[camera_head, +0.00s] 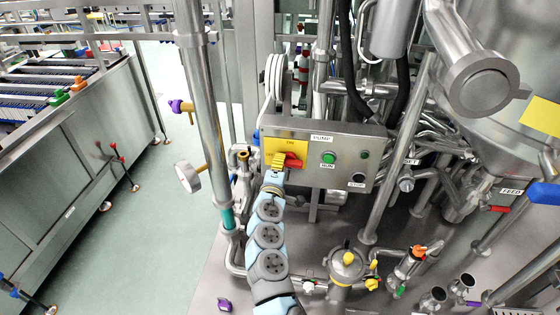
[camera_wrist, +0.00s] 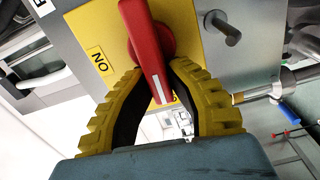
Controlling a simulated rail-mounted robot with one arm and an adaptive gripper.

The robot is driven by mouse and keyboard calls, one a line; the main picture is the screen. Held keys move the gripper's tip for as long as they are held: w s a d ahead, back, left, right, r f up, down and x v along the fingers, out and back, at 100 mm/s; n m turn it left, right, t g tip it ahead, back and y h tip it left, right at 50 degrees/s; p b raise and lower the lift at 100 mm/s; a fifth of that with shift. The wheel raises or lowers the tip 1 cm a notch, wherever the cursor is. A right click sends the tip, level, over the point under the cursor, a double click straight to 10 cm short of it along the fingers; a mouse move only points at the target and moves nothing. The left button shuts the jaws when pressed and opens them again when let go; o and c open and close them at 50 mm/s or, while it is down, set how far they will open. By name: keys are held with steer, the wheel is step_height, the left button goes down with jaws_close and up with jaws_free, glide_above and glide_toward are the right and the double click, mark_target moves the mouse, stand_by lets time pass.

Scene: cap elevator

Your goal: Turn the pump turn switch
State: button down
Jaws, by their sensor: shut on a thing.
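The pump turn switch (camera_head: 293,161) is a red rotary handle on a yellow plate (camera_head: 298,148) at the left of a grey control box labelled PUMP. In the wrist view the red switch handle (camera_wrist: 148,50) stands between the two yellow ribbed fingers of my gripper (camera_wrist: 152,85), with a white line along its lower part. My gripper (camera_head: 279,161) reaches the switch from below in the head view and covers part of the plate. The fingers are closed around the handle's sides. An ON label (camera_wrist: 100,60) shows on the plate. The handle's lower tip points between the fingers.
On the same box are a green RUN button (camera_head: 328,158), a STOP button (camera_head: 357,178) and a small green lamp (camera_head: 365,155). A metal peg (camera_wrist: 222,28) sticks out beside the switch. Vertical pipes (camera_head: 205,100) stand close on the left. Open floor lies further left.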

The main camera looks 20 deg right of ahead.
steer(key=shift+f+n, duration=0.2)
steer(key=shift+n, duration=0.3)
steer(key=c, duration=1)
jaws_free()
steer(key=shift+r, duration=0.1)
steer(key=shift+s, duration=0.1)
steer(key=v, duration=1.1)
steer(key=shift+s+a, duration=0.2)
steer(key=shift+s, duration=0.15)
steer(key=shift+a, duration=0.1)
